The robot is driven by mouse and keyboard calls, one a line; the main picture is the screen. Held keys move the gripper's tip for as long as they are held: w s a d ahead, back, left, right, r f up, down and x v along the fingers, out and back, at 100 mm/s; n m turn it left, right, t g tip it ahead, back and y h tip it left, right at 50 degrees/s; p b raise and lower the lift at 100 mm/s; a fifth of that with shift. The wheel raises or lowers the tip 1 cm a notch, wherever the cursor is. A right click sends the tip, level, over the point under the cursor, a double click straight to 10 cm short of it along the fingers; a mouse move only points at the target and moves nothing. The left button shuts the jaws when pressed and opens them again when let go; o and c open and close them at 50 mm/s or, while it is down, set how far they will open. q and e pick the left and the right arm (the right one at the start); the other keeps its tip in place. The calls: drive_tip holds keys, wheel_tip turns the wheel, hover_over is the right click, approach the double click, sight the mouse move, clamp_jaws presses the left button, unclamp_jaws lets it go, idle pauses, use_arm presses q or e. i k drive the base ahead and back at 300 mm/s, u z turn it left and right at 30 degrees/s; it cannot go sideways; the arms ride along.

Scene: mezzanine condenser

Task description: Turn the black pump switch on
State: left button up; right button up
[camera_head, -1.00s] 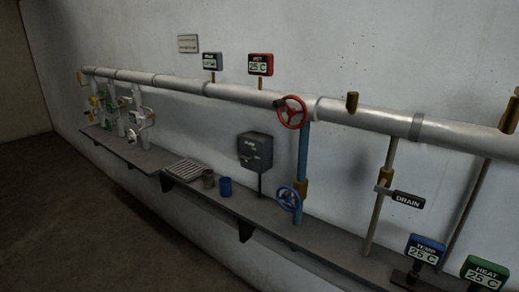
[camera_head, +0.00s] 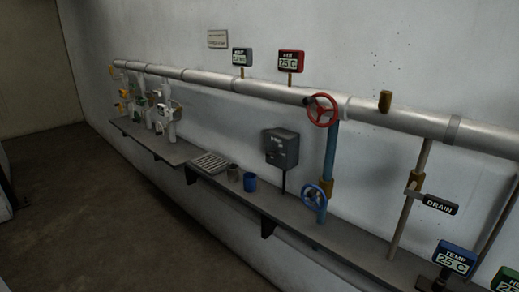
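The black pump switch is a dark box (camera_head: 281,148) on a short post above the shelf, left of the blue vertical pipe. Its front carries a small pale label, and a small knob or lever seems to show at its left side. Its setting is too small to read. Neither of my grippers is in view.
A long shelf (camera_head: 262,203) runs along the wall under a thick grey pipe (camera_head: 209,77). A red handwheel (camera_head: 322,110) and a blue handwheel (camera_head: 313,197) sit right of the box. The floor (camera_head: 110,215) is clear.

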sight(274, 154)
drive_tip(key=u, duration=0.4)
drive_tip(key=i, duration=1.25)
drive_tip(key=z, duration=0.95)
